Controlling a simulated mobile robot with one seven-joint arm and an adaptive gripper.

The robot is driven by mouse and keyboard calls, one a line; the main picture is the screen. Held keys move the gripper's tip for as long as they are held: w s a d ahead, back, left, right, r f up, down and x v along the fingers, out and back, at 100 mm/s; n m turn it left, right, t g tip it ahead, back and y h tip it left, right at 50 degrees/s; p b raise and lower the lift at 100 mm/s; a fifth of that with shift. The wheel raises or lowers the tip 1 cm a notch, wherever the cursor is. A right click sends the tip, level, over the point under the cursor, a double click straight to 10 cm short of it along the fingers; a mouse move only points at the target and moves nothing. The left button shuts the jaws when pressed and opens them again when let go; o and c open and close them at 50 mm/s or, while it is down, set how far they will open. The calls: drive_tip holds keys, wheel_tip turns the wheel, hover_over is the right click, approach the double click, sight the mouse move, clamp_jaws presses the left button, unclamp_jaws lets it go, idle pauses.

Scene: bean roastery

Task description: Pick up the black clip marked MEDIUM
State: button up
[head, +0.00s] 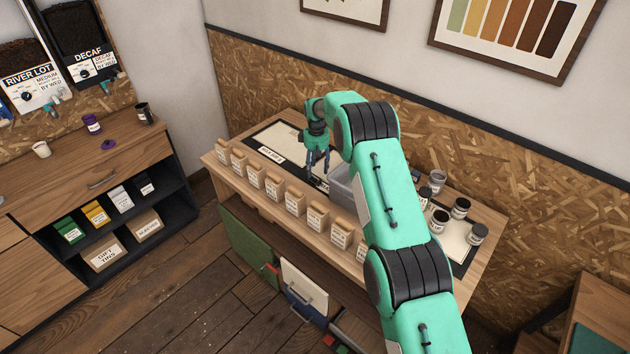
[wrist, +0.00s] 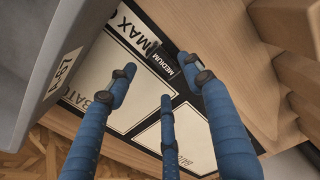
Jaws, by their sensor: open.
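The black clip marked MEDIUM (wrist: 163,63) lies on the dark border of a printed mat in the wrist view, at upper centre. Its white lettering faces my camera. My gripper (wrist: 160,82) has three blue fingers spread apart with nothing between them. The right fingertip overlaps the clip's right end in the picture; I cannot tell whether it touches. In the head view my gripper (head: 317,172) points down over the worktop beside a grey bin. The clip is too small to make out surely there.
The grey bin (head: 342,184) stands close to my gripper; its wall (wrist: 45,50) fills the wrist view's left. A row of tan labelled boxes (head: 273,187) lines the worktop's front edge. Several dark-filled jars (head: 460,208) stand to the right, beyond my arm.

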sight(315, 180)
drive_tip(key=shift+f, duration=0.1)
drive_tip(key=shift+f, duration=2.5)
drive_tip(key=c, duration=0.9)
